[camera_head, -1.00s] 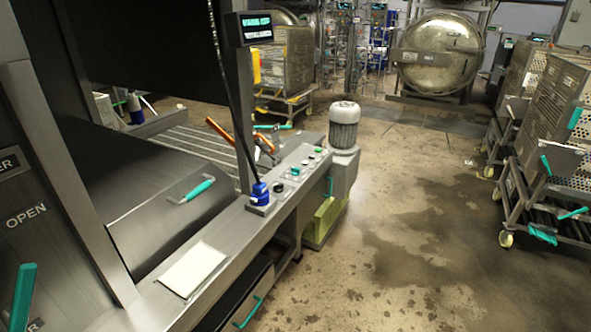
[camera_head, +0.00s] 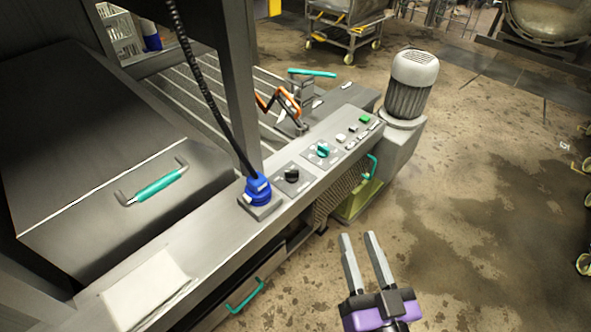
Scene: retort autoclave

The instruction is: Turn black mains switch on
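The black mains switch (camera_head: 291,174) is a small dark rotary knob on a square plate on the machine's long metal ledge. It sits between a blue plug (camera_head: 258,190) on the left and a teal knob (camera_head: 322,150) on the right. Its exact pointer angle is too small to tell. My gripper (camera_head: 359,236) shows at the bottom, with two grey fingers and a purple body. The fingers are apart with nothing between them. It is in front of the ledge, to the lower right of the black switch, and touches nothing that I can see.
Right of the teal knob are white buttons and a green button (camera_head: 365,118). A black cable (camera_head: 196,85) runs down to the blue plug. A teal handle (camera_head: 372,167) projects from the ledge's front. A grey motor (camera_head: 411,85) stands at the ledge's far end.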

